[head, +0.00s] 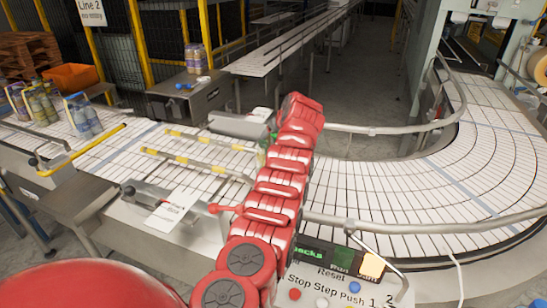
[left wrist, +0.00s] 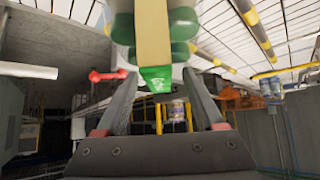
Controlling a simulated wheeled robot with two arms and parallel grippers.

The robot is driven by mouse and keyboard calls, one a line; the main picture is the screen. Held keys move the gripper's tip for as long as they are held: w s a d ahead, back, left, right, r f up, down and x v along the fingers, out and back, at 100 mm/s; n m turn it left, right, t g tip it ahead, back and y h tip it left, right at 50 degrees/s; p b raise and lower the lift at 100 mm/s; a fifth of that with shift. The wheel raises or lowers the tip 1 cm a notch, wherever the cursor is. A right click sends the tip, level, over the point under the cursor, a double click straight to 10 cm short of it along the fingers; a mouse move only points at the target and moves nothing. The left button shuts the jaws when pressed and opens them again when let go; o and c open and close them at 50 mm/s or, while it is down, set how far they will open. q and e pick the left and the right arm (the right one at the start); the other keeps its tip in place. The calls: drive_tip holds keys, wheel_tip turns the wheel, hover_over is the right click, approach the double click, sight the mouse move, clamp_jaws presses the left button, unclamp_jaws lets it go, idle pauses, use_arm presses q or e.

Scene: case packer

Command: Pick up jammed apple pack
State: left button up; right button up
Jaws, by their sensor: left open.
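The apple pack (left wrist: 153,35) shows in the left wrist view as green bottles around a tan carton band with a green end. It sits at the top middle of that view, and its lower end lies between my left fingertips in the picture. My left gripper (left wrist: 160,82) is open, with a finger on each side of the pack's end; I cannot tell whether they touch it. In the head view my red left arm reaches over the conveyor and hides most of the gripper and the pack. My right gripper is not in view.
The white conveyor (head: 375,185) curves away to the right between metal rails. Yellow-marked guide rails (head: 205,162) and a red-knobbed lever (head: 222,208) are close to my arm. Other bottle packs (head: 82,117) stand at the left. A control panel (head: 325,280) is at the front.

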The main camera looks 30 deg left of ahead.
use_arm(q)
drive_tip(key=shift+a+f, duration=0.1)
drive_tip(key=shift+f, duration=0.05)
drive_tip(key=shift+w+f, duration=0.1)
drive_tip(key=shift+f, duration=0.05)
drive_tip(key=shift+c, duration=0.4)
clamp_jaws()
idle(0.9)
